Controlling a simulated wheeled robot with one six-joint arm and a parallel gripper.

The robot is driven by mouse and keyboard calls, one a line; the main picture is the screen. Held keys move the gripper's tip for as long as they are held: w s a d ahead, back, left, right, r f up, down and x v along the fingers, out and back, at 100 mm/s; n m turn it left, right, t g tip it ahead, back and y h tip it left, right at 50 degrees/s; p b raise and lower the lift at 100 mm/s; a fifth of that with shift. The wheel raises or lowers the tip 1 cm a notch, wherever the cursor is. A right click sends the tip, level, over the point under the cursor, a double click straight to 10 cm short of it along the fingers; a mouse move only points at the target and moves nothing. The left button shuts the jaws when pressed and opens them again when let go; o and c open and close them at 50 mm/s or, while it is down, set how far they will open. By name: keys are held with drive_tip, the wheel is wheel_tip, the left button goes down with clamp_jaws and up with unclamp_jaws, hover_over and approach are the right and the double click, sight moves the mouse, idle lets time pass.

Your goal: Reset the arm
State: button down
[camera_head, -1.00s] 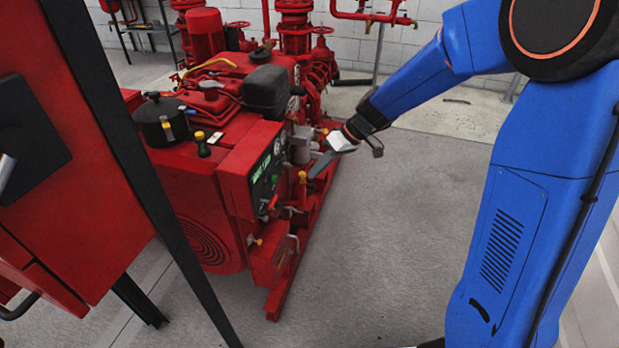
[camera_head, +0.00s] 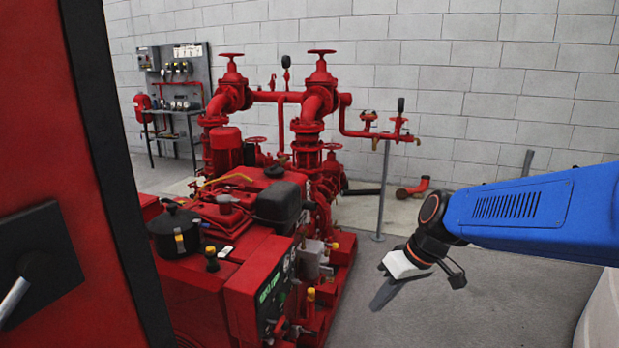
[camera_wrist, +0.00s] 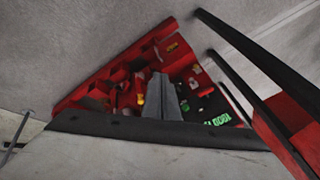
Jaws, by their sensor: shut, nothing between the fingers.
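My gripper (camera_head: 387,293) is at the end of my blue arm, right of the red pumpset in the head view. It hangs over bare grey floor and touches nothing that I can see. Its fingers are shut and empty, and they show as a grey shape in the wrist view (camera_wrist: 166,98). The red pumpset (camera_head: 240,262) stands at the middle left with its green-lettered panel (camera_head: 270,290) facing my gripper's side. The pumpset also shows beyond the fingers in the wrist view (camera_wrist: 125,72).
A red cabinet (camera_head: 40,120) with a black edge fills the near left. Red pipes with handwheels (camera_head: 321,75) rise at the back by a grey block wall (camera_head: 480,90). A thin post (camera_head: 383,190) stands behind my gripper. The floor (camera_head: 440,310) around my gripper is clear.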

drive_tip(key=s+d+r+m+t+h, duration=0.2)
drive_tip(key=s+d+m+t+h, duration=0.1)
drive_tip(key=s+d, duration=1)
drive_tip(key=shift+s+m+h, duration=0.7)
drive_tip(key=shift+s+m, duration=0.6)
drive_tip(key=shift+s, duration=0.65)
